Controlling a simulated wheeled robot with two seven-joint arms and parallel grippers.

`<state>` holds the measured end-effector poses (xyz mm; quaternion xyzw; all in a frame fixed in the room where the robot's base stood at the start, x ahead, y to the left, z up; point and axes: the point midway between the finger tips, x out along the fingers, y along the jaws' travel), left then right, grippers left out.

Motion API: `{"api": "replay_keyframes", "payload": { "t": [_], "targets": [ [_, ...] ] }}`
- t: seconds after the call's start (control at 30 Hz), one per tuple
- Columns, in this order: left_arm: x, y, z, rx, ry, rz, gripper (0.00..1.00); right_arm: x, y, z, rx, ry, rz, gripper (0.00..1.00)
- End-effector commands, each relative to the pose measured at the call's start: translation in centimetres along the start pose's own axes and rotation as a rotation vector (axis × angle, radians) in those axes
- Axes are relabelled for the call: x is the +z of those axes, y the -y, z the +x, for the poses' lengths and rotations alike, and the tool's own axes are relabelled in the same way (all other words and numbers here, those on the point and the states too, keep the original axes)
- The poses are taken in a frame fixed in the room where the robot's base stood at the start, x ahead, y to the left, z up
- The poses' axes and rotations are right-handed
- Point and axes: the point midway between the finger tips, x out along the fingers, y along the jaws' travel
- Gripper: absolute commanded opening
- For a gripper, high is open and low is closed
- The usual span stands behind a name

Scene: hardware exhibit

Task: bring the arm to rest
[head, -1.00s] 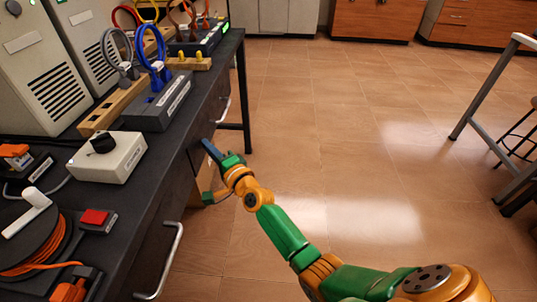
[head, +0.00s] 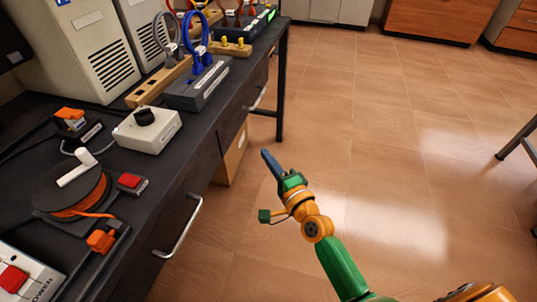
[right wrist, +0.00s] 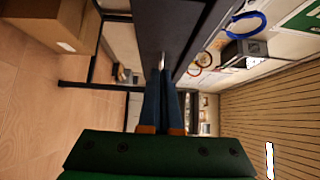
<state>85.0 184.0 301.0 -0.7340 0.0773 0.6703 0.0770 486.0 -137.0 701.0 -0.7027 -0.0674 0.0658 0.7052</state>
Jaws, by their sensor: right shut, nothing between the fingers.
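My right arm comes in from the lower right in the head view, green and orange. Its gripper (head: 271,163) is over the floor, to the right of the black workbench (head: 205,150) and apart from it. The gripper's blue fingers are shut with nothing between them; they also show in the right wrist view (right wrist: 160,85), side by side and pointing toward the bench. My left gripper does not show in any view.
The bench carries a white box with a black knob (head: 147,129), an orange cable reel (head: 75,195), a grey block with a blue cable (head: 197,84) and grey cabinets (head: 85,50). A cardboard box (head: 232,155) is under the bench. Open floor (head: 390,150) lies to the right.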

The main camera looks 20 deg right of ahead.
Motion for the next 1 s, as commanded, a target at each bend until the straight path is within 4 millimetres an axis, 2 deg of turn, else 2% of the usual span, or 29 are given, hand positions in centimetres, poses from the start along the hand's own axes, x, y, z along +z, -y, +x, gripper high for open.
{"api": "replay_keyframes", "payload": {
  "t": [0.17,0.23,0.27,0.37,0.4,0.47,0.5,0.57,0.6,0.7,0.77,0.8,0.97,1.0],
  "targets": [
    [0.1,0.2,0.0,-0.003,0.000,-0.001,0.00,0.0,-0.2,-0.5,0.004,0.001,-0.003,0.00],
    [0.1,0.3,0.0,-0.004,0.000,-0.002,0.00,0.1,-2.0,-0.7,0.049,0.002,-0.046,0.00],
    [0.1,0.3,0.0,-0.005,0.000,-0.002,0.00,0.1,-3.6,-0.9,0.090,0.006,-0.082,0.00],
    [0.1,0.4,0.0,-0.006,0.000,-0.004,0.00,0.5,-12.0,-3.4,0.306,0.052,-0.295,0.00],
    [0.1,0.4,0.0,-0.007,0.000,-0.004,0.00,0.7,-16.0,-5.2,0.411,0.092,-0.402,0.00],
    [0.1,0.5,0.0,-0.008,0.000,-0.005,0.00,1.1,-21.5,-8.7,0.559,0.175,-0.559,0.00],
    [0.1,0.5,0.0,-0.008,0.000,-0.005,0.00,1.3,-24.8,-11.3,0.650,0.243,-0.656,0.00],
    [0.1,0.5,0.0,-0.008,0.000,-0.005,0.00,1.6,-28.9,-15.4,0.767,0.354,-0.787,0.00],
    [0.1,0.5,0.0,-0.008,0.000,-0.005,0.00,1.7,-31.1,-18.2,0.833,0.431,-0.863,0.00],
    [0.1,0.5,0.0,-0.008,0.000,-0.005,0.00,2.0,-35.2,-24.8,0.964,0.627,-1.018,0.00],
    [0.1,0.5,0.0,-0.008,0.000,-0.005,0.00,2.1,-36.9,-28.5,1.021,0.743,-1.092,0.00],
    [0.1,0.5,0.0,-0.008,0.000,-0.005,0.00,2.2,-37.8,-31.0,1.055,0.822,-1.136,0.00],
    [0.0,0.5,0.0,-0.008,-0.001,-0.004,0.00,2.3,-39.9,-40.5,1.146,1.147,-1.275,0.00],
    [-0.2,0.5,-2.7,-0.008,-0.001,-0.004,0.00,2.2,-37.3,-41.0,1.147,1.175,-1.289,0.00]
  ]
}}
